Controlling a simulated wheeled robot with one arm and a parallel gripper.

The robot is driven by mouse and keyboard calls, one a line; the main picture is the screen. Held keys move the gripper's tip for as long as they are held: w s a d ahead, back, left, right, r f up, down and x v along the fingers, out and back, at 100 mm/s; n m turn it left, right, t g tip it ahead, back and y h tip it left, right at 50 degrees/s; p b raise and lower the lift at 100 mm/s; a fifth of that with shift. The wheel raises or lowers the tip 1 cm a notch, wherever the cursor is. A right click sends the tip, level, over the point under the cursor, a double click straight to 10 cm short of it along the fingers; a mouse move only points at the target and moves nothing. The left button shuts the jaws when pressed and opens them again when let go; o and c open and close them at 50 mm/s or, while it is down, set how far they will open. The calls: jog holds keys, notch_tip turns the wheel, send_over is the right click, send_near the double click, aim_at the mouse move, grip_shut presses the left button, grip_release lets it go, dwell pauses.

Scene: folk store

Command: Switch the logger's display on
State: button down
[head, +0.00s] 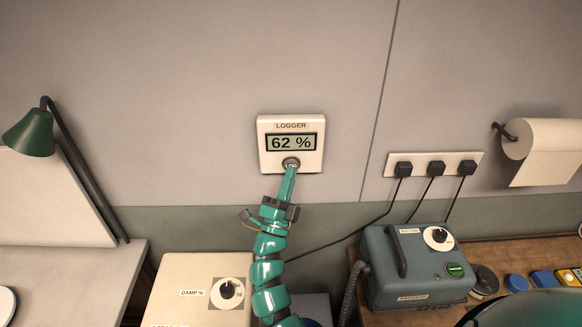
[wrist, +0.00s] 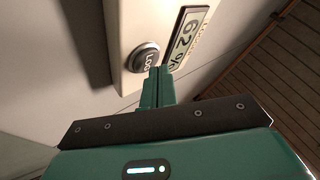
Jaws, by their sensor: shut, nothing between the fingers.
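The logger (head: 262,150) is a cream wall box labelled LOGGER. Its display (head: 291,142) is lit and reads "62 %". A round grey button marked LOG (head: 290,162) sits below the display. My gripper (head: 289,170) is shut and empty, with its tips at the lower part of the button in the head view. In the wrist view the shut tips (wrist: 160,70) are beside the button (wrist: 142,56), near the display (wrist: 187,36). I cannot tell whether the tips touch the button.
A cream box with a dial labelled DAMP % (head: 200,290) stands below left. A blue-grey device (head: 415,270) stands below right, with cables to a wall socket strip (head: 420,158). A paper roll (head: 545,150) hangs at right and a green lamp (head: 30,133) stands at left. The wall around the logger is clear.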

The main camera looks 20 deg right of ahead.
jog(key=s+a, duration=0.1)
jog(key=s, duration=0.4)
jog(key=shift+s+a, duration=0.35)
jog(key=shift+s, duration=0.05)
dwell(0.4)
